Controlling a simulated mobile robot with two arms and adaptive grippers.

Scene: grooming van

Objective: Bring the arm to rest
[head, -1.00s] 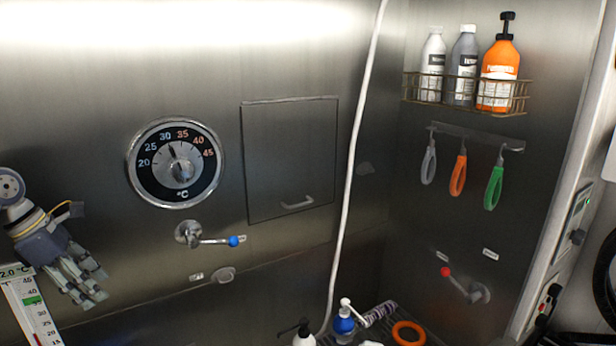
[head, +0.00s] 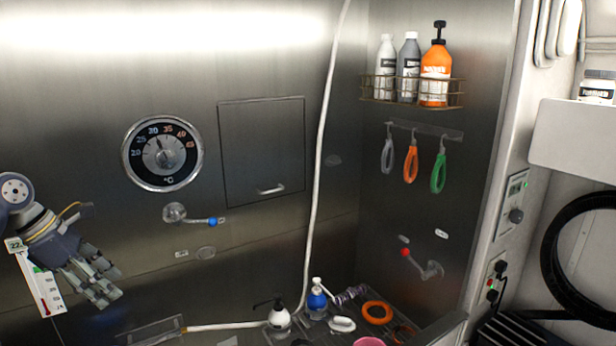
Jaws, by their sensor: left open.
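My left arm comes in at the left edge, and its gripper (head: 98,287) hangs down and to the right in front of the steel wall. Its grey fingers are spread open and I see nothing between them. A white thermometer strip (head: 45,295) with a small display shows just left of and below the gripper; I cannot tell whether they touch. My right gripper is not in view.
A temperature dial (head: 162,153) and a blue-tipped lever (head: 195,218) are on the wall right of the gripper. A white hose (head: 320,150) hangs mid-view. Bottles, an orange ring (head: 377,313) and other items lie below. A wire rack (head: 410,95) holds three bottles.

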